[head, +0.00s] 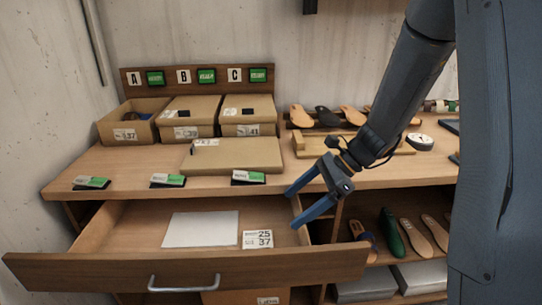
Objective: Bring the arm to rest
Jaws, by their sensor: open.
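My gripper (308,202) hangs in front of the bench, at the right end of a pulled-out drawer. Its two blue fingers are spread apart, with nothing between them. My arm reaches down to it from the upper right. The wooden drawer (185,271) is open, and a white sheet (201,229) and a card marked 25 and 37 (257,239) lie in it. The lower finger shows near the drawer's right side; I cannot tell whether it touches.
The workbench (120,168) holds an open box (115,128), two closed boxes (190,114) (248,113) and a flat box (235,154). Sandal soles (327,117) stand at the back right. More soles (391,233) and grey boxes (419,276) fill shelves below. Bare wall rises above.

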